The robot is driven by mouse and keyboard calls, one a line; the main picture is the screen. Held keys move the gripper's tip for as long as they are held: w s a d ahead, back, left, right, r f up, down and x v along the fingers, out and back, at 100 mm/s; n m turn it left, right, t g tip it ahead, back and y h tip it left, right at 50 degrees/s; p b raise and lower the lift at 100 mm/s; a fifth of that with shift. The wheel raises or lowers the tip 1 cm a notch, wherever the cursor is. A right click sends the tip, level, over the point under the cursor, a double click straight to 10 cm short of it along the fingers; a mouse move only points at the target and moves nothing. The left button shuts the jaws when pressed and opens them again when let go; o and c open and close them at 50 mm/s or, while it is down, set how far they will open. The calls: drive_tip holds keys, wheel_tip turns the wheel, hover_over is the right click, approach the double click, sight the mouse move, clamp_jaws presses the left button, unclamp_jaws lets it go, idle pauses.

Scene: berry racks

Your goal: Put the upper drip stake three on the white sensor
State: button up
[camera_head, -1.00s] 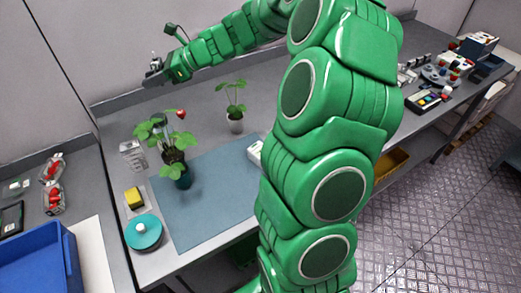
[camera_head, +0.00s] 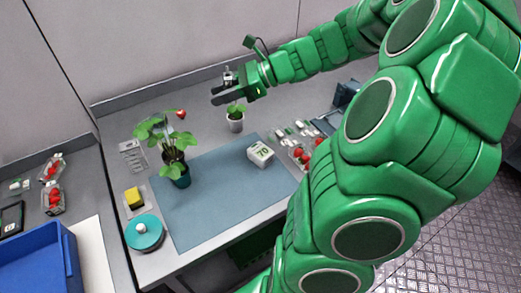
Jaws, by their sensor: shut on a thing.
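My gripper (camera_head: 224,95) is at the end of my arm, high at the back of the bench, with its fingers pointing left. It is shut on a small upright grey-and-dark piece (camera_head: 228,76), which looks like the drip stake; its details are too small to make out. A white box marked 70 (camera_head: 261,154), which looks like the white sensor, sits on the right part of the blue-grey mat (camera_head: 215,190). The gripper is behind and to the left of this box, apart from it. Nothing is seen on top of the box.
A small potted plant (camera_head: 235,118) stands just below the gripper in the picture. A larger strawberry plant (camera_head: 174,155) stands on the mat's left. Small parts (camera_head: 297,132) and red berries (camera_head: 300,155) lie right of the box. The mat's middle is clear.

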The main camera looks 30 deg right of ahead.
drive_tip(key=s+d, duration=0.2)
drive_tip(key=s, duration=1.5)
drive_tip(key=shift+s+f, duration=0.15)
drive_tip(key=shift+s, duration=0.25)
drive_tip(key=shift+f, duration=2.25)
hover_over(255, 151)
drive_tip(key=s, duration=0.1)
drive_tip(key=f, duration=0.8)
drive_tip(key=shift+a+f, duration=0.2)
drive_tip(key=shift+f, duration=0.2)
drive_tip(key=shift+w+d+f, duration=0.25)
drive_tip(key=shift+w+f, duration=0.35)
drive_tip(key=shift+f, duration=1.55)
drive_tip(key=shift+f, duration=0.1)
